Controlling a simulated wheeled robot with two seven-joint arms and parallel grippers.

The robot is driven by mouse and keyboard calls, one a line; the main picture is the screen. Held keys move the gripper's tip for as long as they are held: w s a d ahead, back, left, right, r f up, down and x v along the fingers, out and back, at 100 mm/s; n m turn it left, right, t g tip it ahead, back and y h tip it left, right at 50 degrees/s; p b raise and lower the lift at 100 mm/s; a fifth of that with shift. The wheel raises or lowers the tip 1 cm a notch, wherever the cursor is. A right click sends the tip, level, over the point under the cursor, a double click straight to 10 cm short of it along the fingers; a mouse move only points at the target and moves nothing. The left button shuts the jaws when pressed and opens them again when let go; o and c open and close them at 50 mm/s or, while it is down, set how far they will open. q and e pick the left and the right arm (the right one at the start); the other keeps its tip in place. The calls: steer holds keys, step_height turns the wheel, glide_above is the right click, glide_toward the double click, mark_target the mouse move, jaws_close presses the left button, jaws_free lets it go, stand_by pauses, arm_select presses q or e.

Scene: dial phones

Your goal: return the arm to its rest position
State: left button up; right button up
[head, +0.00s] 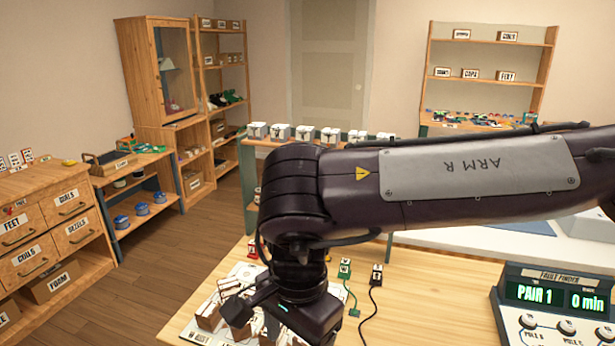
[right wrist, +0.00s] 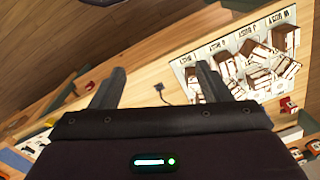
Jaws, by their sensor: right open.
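My right arm (head: 450,180), lettered ARM R, crosses the head view from the right edge and bends down at its elbow over the wooden table (head: 410,320). In the head view its fingers are hidden. In the right wrist view my right gripper (right wrist: 158,88) is open, with its two dark fingers wide apart and nothing between them. My left gripper is in neither view.
A white sheet (right wrist: 205,68) with brown-and-white pieces lies on the table near the right gripper. Corded green (head: 345,268) and black (head: 376,274) plugs stand beside the arm. A fault finder box (head: 550,293) stands at right. Shelves line the back.

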steer(key=s+a+f+m+g+y, duration=0.1)
steer(key=s+a+f+y, duration=0.2)
steer(key=s+a, duration=0.35)
steer(key=s+a+f+m+g+y, duration=0.1)
steer(key=s+a+f+m+y, duration=0.2)
steer(key=a, duration=0.6)
steer(key=s+a+r+m+y, duration=0.5)
steer(key=a+r+y, duration=0.1)
steer(key=a+r, duration=0.15)
steer(key=w+d+r+m+t+y, duration=0.4)
steer(key=w+r+m+t, duration=0.5)
steer(key=m, duration=0.8)
steer(key=w+d+f+m+t+h, duration=0.4)
steer(key=w+d+f+m+h, duration=0.25)
steer(key=w+d+m, duration=0.65)
steer(key=s+d+f+m+g+h, duration=0.1)
steer(key=s+d+f+m+h, duration=0.2)
steer(key=d+f+m, duration=0.5)
steer(key=s+d+f+m+g+h, duration=0.15)
steer(key=d+f+m+h, duration=0.25)
steer(key=d+f+m, duration=0.45)
steer(key=s+d+f+m+g+h, duration=0.3)
steer(key=s+d+f+m+g, duration=0.3)
steer(key=s+d+f, duration=0.5)
steer(key=s+f, duration=0.3)
steer(key=f, duration=2.7)
steer(key=s+d+f+g+b, duration=0.1)
steer(key=s+d+f, duration=0.2)
steer(key=s+f, duration=1.5)
steer(key=shift+s, duration=0.55)
